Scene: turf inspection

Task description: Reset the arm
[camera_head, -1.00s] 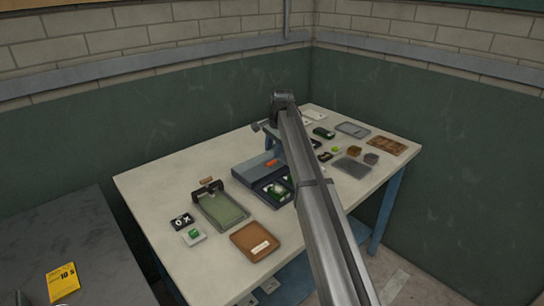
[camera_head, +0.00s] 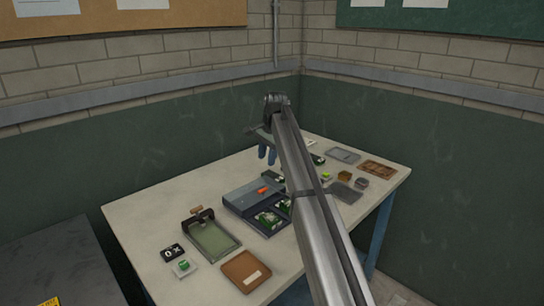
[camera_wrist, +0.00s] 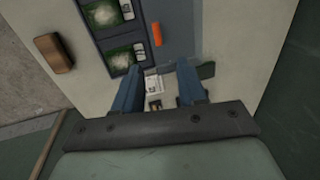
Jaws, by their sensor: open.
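My arm reaches out over the table (camera_head: 150,215) in the head view. My gripper (camera_head: 267,154) hangs near the table's back edge, beyond the blue-grey case (camera_head: 236,199). Its two blue fingers are apart with nothing between them. In the wrist view my gripper (camera_wrist: 160,72) is open above the table, with the case (camera_wrist: 178,30) and its orange piece (camera_wrist: 157,34) ahead of the fingertips. Two green turf samples (camera_wrist: 125,60) sit in the case's dark compartments. My arm hides part of the table in the head view.
A green tray (camera_head: 214,239), a brown tray (camera_head: 245,271), an OX tile (camera_head: 172,252) and a small green-topped block (camera_head: 183,266) lie at the front. Grey and brown trays (camera_head: 377,169) lie at the far right. Walls stand close behind. A dark bench (camera_head: 55,265) is at left.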

